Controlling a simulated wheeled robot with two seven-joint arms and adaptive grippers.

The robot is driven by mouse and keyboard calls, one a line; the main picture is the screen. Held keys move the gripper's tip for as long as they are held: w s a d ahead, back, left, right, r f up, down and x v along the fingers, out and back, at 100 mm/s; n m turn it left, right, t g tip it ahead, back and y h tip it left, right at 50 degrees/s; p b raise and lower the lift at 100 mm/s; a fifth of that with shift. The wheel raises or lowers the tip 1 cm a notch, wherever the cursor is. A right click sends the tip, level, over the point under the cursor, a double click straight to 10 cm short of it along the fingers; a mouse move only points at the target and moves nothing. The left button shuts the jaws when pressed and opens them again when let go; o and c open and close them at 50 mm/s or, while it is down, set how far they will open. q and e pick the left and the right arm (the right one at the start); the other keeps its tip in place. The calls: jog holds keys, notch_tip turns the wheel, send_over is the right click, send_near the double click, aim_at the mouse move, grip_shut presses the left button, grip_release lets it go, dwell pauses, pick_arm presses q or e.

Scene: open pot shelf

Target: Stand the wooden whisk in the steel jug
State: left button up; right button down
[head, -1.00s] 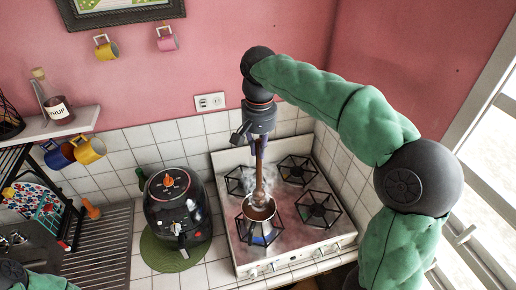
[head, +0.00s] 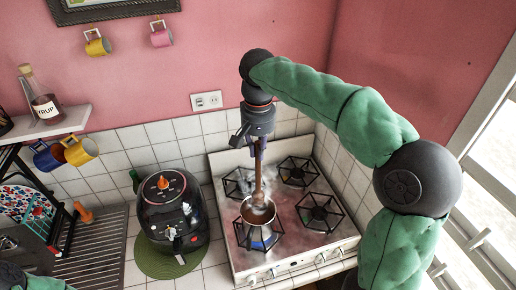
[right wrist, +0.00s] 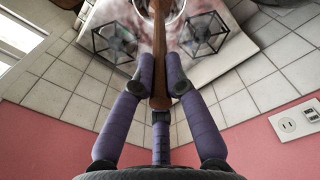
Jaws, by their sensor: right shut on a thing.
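The steel jug (head: 247,214) stands on the front-left burner of the stove, with brown contents and steam at its mouth. The wooden whisk (head: 259,172) is roughly upright above it. Its lower end is at the jug's mouth and seems to be inside; steam blurs this end. My right gripper (head: 259,150) is above the jug, pointing down and shut on the whisk's upper part. In the right wrist view, the purple fingers (right wrist: 160,72) close around the brown whisk handle (right wrist: 161,35), and the jug's rim shows at the top edge. My left gripper is out of view.
The white stove (head: 297,250) has other black burner grates, all bare. A black air fryer (head: 170,218) stands on a green mat to the left. A shelf (head: 62,124) with a syrup bottle is farther left. Wall and window bound the right side.

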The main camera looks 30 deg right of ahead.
jog(key=shift+f+b, duration=3.85)
jog(key=shift+f, duration=1.8)
jog(key=c, duration=1.2)
grip_release()
notch_tip(320, 180, up, 12)
jog(key=shift+r, duration=0.1)
